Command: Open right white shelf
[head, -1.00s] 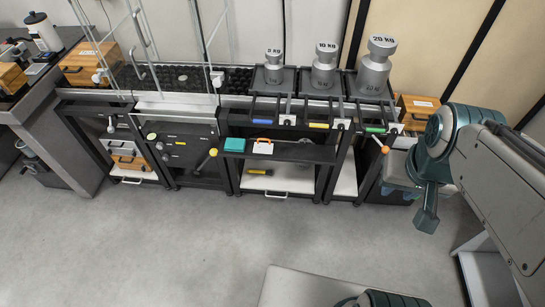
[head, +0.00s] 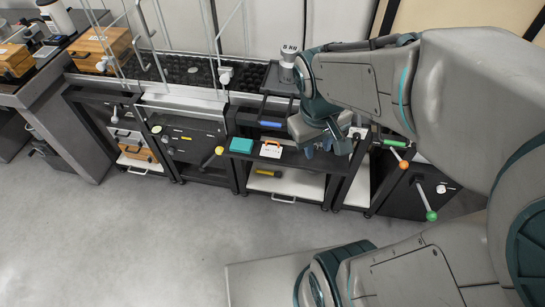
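A white pull-out shelf (head: 297,187) sits low in the middle black rack, with a pale bar handle (head: 284,200) at its front edge. It appears pushed in, and a black and yellow tool (head: 269,173) lies on it. Another white shelf (head: 140,165) with a handle is in the rack at the left, holding wooden boxes. A narrow white panel (head: 358,186) shows right of the middle rack. My gripper (head: 324,149) hangs above the right part of the middle rack, apart from the shelf handle. Its fingers are small and dark, so their opening is unclear.
A black board above the shelf holds a teal box (head: 242,145) and a white-orange card (head: 271,149). Levers with yellow (head: 219,150), orange (head: 404,165) and green (head: 432,216) knobs stick out. Grey floor (head: 180,245) in front is clear.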

